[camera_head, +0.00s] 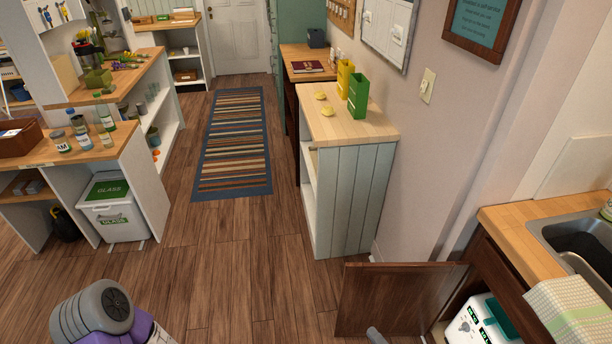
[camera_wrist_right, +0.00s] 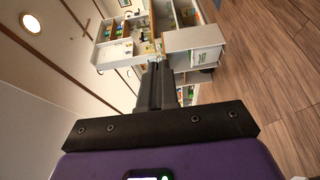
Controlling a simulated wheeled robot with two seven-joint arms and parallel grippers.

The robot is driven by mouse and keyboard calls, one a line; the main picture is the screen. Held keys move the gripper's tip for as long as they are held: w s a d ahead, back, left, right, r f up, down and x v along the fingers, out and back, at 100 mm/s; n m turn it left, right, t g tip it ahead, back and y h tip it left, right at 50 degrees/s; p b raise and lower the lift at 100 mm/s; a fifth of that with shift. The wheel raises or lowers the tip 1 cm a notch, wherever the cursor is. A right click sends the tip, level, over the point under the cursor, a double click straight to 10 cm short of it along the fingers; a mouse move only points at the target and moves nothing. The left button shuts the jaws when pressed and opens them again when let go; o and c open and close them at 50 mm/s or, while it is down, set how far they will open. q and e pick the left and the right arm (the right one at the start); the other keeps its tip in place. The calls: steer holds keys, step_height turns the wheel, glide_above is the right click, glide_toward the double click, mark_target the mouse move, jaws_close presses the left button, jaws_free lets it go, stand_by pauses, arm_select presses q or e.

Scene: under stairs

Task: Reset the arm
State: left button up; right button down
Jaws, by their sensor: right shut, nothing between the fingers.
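My right gripper (camera_wrist_right: 155,70) shows in the wrist view as dark fingers pressed together, with nothing between them. They point out over the room, clear of anything. In the head view, only a small grey rounded piece shows at the bottom edge, in front of the open cabinet door; I cannot tell which part of me it is. A grey and purple arm link of mine (camera_head: 95,315) shows at the bottom left. My left gripper is not in view.
A brown cabinet door (camera_head: 395,298) stands open below the sink (camera_head: 580,240), beside a white and green box (camera_head: 482,322). A pale green shelf unit (camera_head: 355,200) stands ahead. A glass bin (camera_head: 112,215) is at left. The floor and striped rug (camera_head: 235,150) are clear.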

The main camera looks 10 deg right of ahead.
steer(key=s+a+n+g+y, duration=0.4)
steer(key=a+n+g+y, duration=0.35)
steer(key=a+n, duration=0.45)
steer(key=s+a+f+n+g+h, duration=0.2)
steer(key=s+a+n+g+h, duration=0.25)
steer(key=n, duration=0.85)
steer(key=s+a+f+n+g+h, duration=0.1)
steer(key=s+n+g+h, duration=0.2)
steer(key=s+n+g, duration=0.7)
steer(key=w+a+r+n+t+h, duration=0.1)
steer(key=w+n+t+h, duration=0.1)
steer(key=w+n+t, duration=0.3)
steer(key=w+n, duration=0.4)
steer(key=n, duration=0.3)
steer(key=shift+r+t, duration=0.3)
steer(key=shift+t, duration=0.1)
steer(key=shift+a, duration=0.1)
